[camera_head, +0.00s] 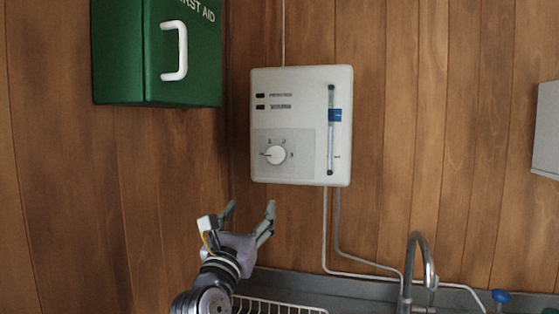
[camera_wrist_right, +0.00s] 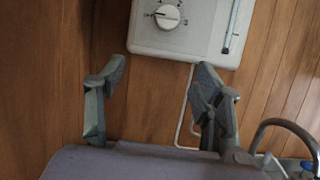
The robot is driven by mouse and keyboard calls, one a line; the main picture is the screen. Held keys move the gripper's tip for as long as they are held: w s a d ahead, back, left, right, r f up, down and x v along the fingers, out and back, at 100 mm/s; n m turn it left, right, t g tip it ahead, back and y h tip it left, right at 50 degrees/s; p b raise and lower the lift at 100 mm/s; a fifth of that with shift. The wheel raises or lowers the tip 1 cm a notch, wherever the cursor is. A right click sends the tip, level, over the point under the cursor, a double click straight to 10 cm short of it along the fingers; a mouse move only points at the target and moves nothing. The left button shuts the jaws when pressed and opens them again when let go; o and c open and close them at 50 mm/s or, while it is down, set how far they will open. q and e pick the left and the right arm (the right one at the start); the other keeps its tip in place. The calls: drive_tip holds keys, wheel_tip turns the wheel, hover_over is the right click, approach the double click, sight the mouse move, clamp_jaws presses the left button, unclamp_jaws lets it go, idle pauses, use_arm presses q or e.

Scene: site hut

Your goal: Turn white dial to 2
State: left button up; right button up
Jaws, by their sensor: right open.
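The white dial (camera_head: 275,155) is a round knob on the lower left of a white wall box (camera_head: 300,80). Its pointer mark faces left in the head view. The dial also shows at the top of the right wrist view (camera_wrist_right: 167,17). My right gripper (camera_head: 250,208) is open and empty, below the box and a little left of the dial, apart from both. Its spread fingers (camera_wrist_right: 160,80) show in the wrist view, with the dial beyond them. My left gripper is not in view.
A blue slider (camera_head: 335,115) sits on a vertical slot right of the dial. A green first aid box (camera_head: 120,50) juts out at the upper left. Below are a wire rack (camera_head: 275,306) and a curved tap (camera_head: 420,262). Wall before the dial is clear.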

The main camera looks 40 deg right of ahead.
wheel_tip(320, 180, up, 2)
drive_tip(key=d, duration=0.1)
drive_tip(key=p, duration=0.2)
approach(274, 157)
drive_tip(key=shift+h, duration=0.5)
drive_tip(key=x, duration=0.2)
drive_tip(key=p+x, duration=0.1)
drive_tip(key=x, duration=0.2)
drive_tip(key=f+x, duration=0.1)
drive_tip(key=x, duration=0.2)
drive_tip(key=shift+w+d+r+p, duration=0.1)
drive_tip(key=shift+w+p, duration=0.25)
drive_tip(key=shift+w, duration=0.05)
drive_tip(key=shift+w+d, duration=0.2)
drive_tip(key=shift+d, duration=0.05)
drive_tip(key=shift+w+d+r, duration=0.1)
drive_tip(key=shift+w+d, duration=0.05)
drive_tip(key=shift+c, duration=0.4)
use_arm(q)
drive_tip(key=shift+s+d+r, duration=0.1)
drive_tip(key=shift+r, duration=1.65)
use_arm(e)
drive_tip(key=c, duration=1.1)
